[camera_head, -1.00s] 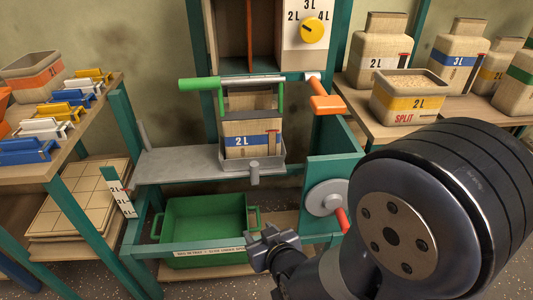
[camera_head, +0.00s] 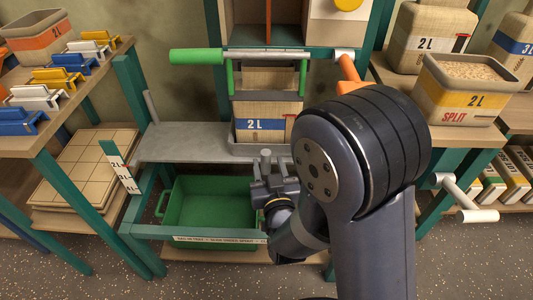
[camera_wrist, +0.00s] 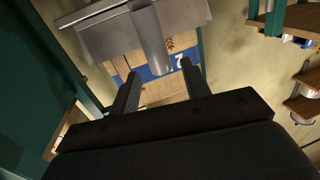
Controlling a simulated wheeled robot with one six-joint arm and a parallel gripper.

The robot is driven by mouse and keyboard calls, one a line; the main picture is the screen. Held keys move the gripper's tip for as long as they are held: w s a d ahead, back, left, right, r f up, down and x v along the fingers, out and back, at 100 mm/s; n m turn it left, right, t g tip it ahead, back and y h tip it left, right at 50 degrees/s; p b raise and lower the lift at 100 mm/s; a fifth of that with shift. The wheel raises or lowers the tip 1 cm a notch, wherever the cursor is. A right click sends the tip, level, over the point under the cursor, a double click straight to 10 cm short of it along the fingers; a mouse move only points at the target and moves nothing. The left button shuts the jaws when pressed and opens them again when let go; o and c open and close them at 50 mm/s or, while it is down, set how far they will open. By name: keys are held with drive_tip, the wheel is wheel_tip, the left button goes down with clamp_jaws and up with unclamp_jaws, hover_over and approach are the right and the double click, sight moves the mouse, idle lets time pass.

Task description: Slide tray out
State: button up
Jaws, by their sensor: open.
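A grey metal tray (camera_head: 258,151) with a raised rim sits on the grey shelf and holds a tan bucket (camera_head: 260,110) with a blue 2L band. The tray's rounded grey peg handle (camera_head: 265,158) sticks out at the front. My gripper (camera_head: 272,180) is open just in front of and below this peg. In the wrist view the handle (camera_wrist: 149,40) points down between the two open fingertips of my gripper (camera_wrist: 158,78), its end near them. I cannot tell whether they touch. My arm hides the tray's right part in the head view.
A green bin (camera_head: 210,205) stands under the shelf. A bar with a green grip (camera_head: 196,56) and an orange lever (camera_head: 348,70) are above. A white crank handle (camera_head: 478,215) juts out at right. The grey shelf (camera_head: 185,143) is clear left of the tray.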

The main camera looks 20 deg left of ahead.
sight(267, 158)
drive_tip(key=shift+x, duration=2.2)
drive_tip(key=shift+c, duration=0.3)
clamp_jaws()
